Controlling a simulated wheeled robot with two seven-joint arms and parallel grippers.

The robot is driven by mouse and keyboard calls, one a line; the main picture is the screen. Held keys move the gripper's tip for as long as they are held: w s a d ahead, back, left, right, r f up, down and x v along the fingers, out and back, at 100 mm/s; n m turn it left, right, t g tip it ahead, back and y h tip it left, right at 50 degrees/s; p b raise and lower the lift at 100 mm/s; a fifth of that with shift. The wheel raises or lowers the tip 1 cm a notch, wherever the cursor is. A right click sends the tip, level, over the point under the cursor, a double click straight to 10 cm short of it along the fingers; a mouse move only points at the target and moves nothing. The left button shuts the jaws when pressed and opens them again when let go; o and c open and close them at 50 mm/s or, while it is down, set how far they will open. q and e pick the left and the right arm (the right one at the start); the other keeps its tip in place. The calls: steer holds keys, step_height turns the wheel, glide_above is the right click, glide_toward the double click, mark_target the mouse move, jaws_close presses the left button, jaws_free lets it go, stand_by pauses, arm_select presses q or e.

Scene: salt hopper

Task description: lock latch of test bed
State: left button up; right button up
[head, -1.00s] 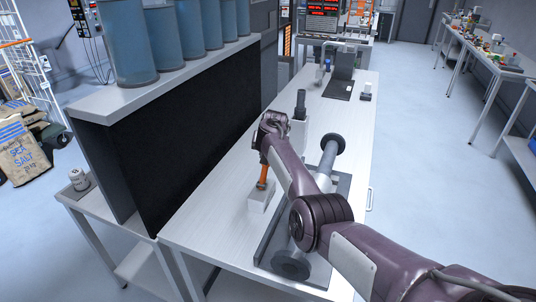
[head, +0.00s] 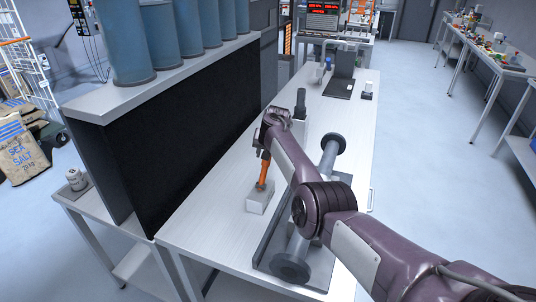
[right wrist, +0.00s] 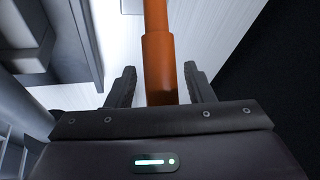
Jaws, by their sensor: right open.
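An orange handle (head: 264,172) stands nearly upright on a pale block (head: 260,197) on the workbench. In the right wrist view the orange handle (right wrist: 158,50) rises between the two dark fingers of my right gripper (right wrist: 160,78). The fingers are open, with a gap visible on each side of it. In the head view my right gripper is at the top of the handle, mostly hidden behind my own wrist. A grey pipe rig (head: 291,266) on a dark plate lies to the right, partly covered by my arm. No latch can be made out for sure. My left gripper is out of view.
A black panel (head: 190,140) under a shelf of blue cylinders (head: 124,45) borders the bench (head: 215,225) on the left. A dark upright post (head: 300,100) stands beyond my wrist. A dark stand (head: 343,70) is farther back. The bench between panel and block is clear.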

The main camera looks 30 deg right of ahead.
steer(key=v, duration=0.7)
steer(key=shift+s+r, duration=0.2)
steer(key=shift+r, duration=0.15)
